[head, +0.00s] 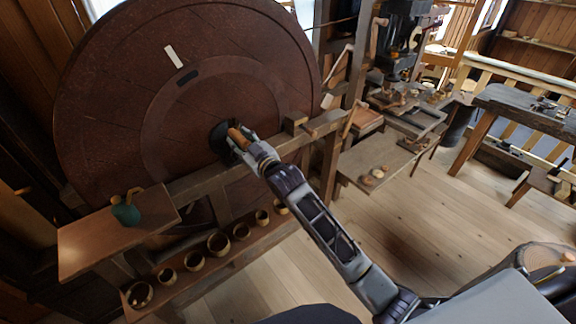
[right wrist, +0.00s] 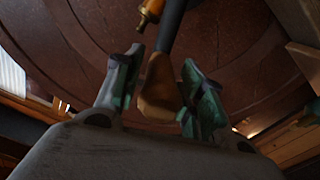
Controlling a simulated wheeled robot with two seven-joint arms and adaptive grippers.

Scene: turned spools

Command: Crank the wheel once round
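The large dark-red wheel (head: 110,100) stands upright in a wooden frame at the left of the head view. It also fills the back of the right wrist view (right wrist: 235,40). At its hub is a dark crank with a wooden handle (head: 238,137). In the right wrist view the handle (right wrist: 161,88) lies between the two fingers. My right gripper (right wrist: 160,70) is open around the handle, with a gap visible on the left side. In the head view the gripper (head: 243,144) partly covers the hub. My left gripper is not in view.
A wooden rail (head: 200,184) runs in front of the wheel. A shelf (head: 85,244) holds a green pot (head: 126,214). Several small bowls (head: 219,243) line a lower ledge. Workbenches stand at the right (head: 530,106). The plank floor (head: 420,220) is clear.

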